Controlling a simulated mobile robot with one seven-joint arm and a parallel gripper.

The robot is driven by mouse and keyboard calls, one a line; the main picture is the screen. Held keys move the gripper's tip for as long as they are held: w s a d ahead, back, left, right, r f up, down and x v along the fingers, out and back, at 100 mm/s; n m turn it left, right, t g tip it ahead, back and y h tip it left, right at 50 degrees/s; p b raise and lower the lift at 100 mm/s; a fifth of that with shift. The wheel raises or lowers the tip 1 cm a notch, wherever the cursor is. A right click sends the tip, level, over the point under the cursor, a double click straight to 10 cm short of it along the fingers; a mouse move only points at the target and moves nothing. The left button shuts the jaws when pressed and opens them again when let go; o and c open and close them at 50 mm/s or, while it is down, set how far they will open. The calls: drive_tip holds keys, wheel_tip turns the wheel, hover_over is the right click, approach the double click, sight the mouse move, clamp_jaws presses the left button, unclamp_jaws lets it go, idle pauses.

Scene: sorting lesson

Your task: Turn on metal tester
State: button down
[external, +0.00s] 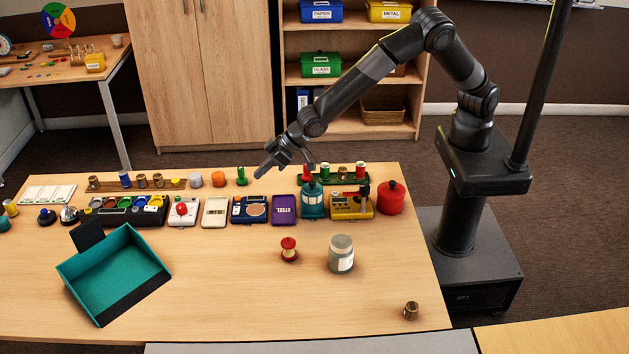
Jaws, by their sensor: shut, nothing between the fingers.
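My gripper (261,173) is shut and empty, held above the back part of the table, its tip near a green peg. Several devices stand in a row below it. One is a navy device with a round copper-coloured plate (254,210). One is a yellow device with a red part on top (351,204). One is a white device with a red knob (182,211). I cannot tell from the view which of them is the metal tester, nor whether any is on. My gripper appears to touch none of them.
A white plate (215,212), a purple book-like item (284,209), a teal lantern-like item (313,201) and a red pot (391,197) stand in the same row. In front are a red-topped spool (289,249), a grey jar (341,254) and an open teal box (115,272). The front middle is clear.

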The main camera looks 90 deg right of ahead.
hover_over(234, 211)
drive_tip(key=s, duration=0.3)
drive_tip(key=f, duration=0.7)
drive_tip(key=shift+w+d, duration=0.15)
drive_tip(key=shift+d, duration=0.2)
drive_tip(key=shift+w+a+f, duration=0.1)
drive_tip(key=shift+a+f, duration=0.05)
drive_tip(key=shift+f, duration=0.45)
drive_tip(key=shift+a+f, duration=0.1)
drive_tip(key=shift+f, duration=0.5)
drive_tip(key=shift+a+f, duration=0.1)
drive_tip(key=shift+f, duration=0.7)
drive_tip(key=shift+f, duration=0.1)
drive_tip(key=shift+a+f, duration=0.15)
drive_tip(key=shift+d, duration=0.2)
